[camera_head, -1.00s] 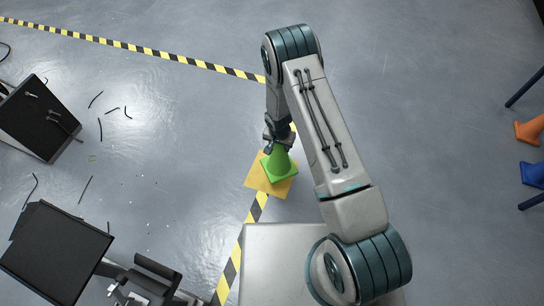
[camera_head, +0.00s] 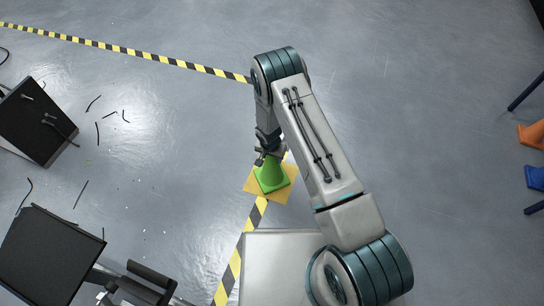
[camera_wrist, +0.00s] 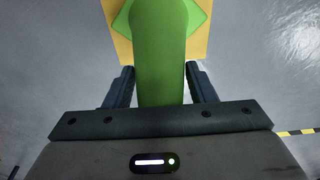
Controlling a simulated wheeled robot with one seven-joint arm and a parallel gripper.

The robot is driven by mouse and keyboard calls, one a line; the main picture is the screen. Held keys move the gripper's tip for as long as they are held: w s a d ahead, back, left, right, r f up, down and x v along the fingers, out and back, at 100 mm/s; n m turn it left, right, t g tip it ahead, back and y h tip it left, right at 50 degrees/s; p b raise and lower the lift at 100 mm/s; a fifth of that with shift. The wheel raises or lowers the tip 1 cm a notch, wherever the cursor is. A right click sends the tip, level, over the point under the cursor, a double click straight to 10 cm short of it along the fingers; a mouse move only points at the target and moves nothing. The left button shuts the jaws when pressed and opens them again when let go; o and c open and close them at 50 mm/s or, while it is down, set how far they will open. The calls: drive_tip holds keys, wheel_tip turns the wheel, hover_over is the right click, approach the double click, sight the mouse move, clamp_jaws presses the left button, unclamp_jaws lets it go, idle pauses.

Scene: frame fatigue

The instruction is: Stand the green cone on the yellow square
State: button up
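The green cone (camera_head: 271,178) is upright over the yellow square (camera_head: 281,197) on the floor. Its base lies within the square's outline in the head view; I cannot tell if it touches the floor. In the wrist view, the cone (camera_wrist: 160,50) runs between the fingers, with its base turned relative to the yellow square (camera_wrist: 120,45) behind it. My gripper (camera_head: 266,157) is at the cone's upper part. The cone's tip is hidden.
Yellow-black tape (camera_head: 228,277) runs along the floor by the square. Dark panels (camera_head: 38,122) and (camera_head: 55,255) stand at left, with loose black pieces between. An orange cone (camera_head: 533,135) and a blue object (camera_head: 536,177) are at the right edge.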

drive_tip(key=shift+o, duration=1.4)
drive_tip(key=r+p, duration=0.1)
drive_tip(key=r, duration=0.3)
drive_tip(key=s+r+p, duration=0.1)
drive_tip(key=r+p, duration=0.1)
drive_tip(key=r, duration=0.2)
drive_tip(key=r+p, duration=0.2)
drive_tip(key=r, duration=0.2)
drive_tip(key=shift+s+a+r, duration=0.25)
drive_tip(key=shift+s+r, duration=0.05)
drive_tip(key=s+d+r, duration=0.1)
drive_tip(key=d+r, duration=0.2)
drive_tip(key=r, duration=0.5)
drive_tip(key=s+d+r+n, duration=0.1)
drive_tip(key=s+d+r, duration=0.15)
drive_tip(key=r, duration=0.55)
drive_tip(key=s+d+r, duration=0.1)
drive_tip(key=d+r, duration=0.2)
drive_tip(key=r, duration=0.5)
drive_tip(key=s+d+r+n, duration=0.1)
drive_tip(key=s+d+r, duration=0.2)
drive_tip(key=s+r, duration=0.4)
drive_tip(key=s+d+r+n, duration=0.2)
drive_tip(key=s+d+r, duration=0.2)
drive_tip(key=s+r, duration=0.3)
drive_tip(key=s, duration=0.5)
drive_tip(key=shift+s+g+y, duration=0.15)
drive_tip(key=shift+g+y, duration=0.15)
